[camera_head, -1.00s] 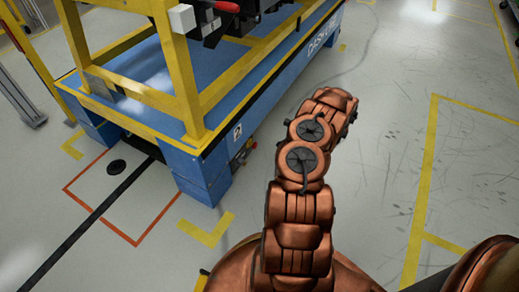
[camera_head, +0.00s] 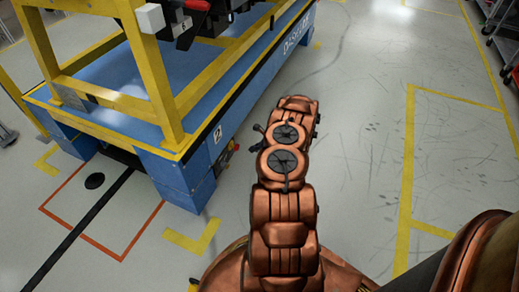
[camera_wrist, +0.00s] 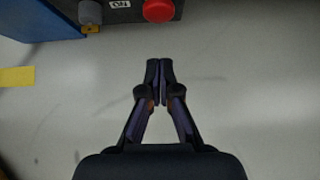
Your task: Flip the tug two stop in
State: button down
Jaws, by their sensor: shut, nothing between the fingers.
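The tug is a blue wheeled base (camera_head: 180,178) with a yellow frame on top, and a plate marked 2 (camera_head: 217,133) is on its near corner. A small control box (camera_head: 226,156) sits on its side below the plate. In the wrist view a dark box (camera_wrist: 124,9) at the top edge carries a red round button (camera_wrist: 158,10), a grey knob (camera_wrist: 90,12) and a small label. My gripper (camera_wrist: 159,72) is shut and empty, its fingertips below the red button in the picture and apart from it. In the head view my arm hides most or all of the gripper.
Grey floor (camera_head: 350,150) is open to the right of the tug, with yellow lines (camera_head: 408,170) painted on it. A red outline and a black strip mark the floor at left. Carts (camera_head: 505,30) stand at the far right.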

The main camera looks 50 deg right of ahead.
aim_at(238, 149)
jog(key=w, duration=0.1)
jog(key=w+a+f+b, duration=0.1)
jog(key=w, duration=0.1)
jog(key=w+b, duration=0.1)
jog(key=w, duration=0.1)
jog(key=shift+w+a+f, duration=0.2)
jog(key=shift+a+f, duration=0.15)
jog(key=shift+f, duration=0.05)
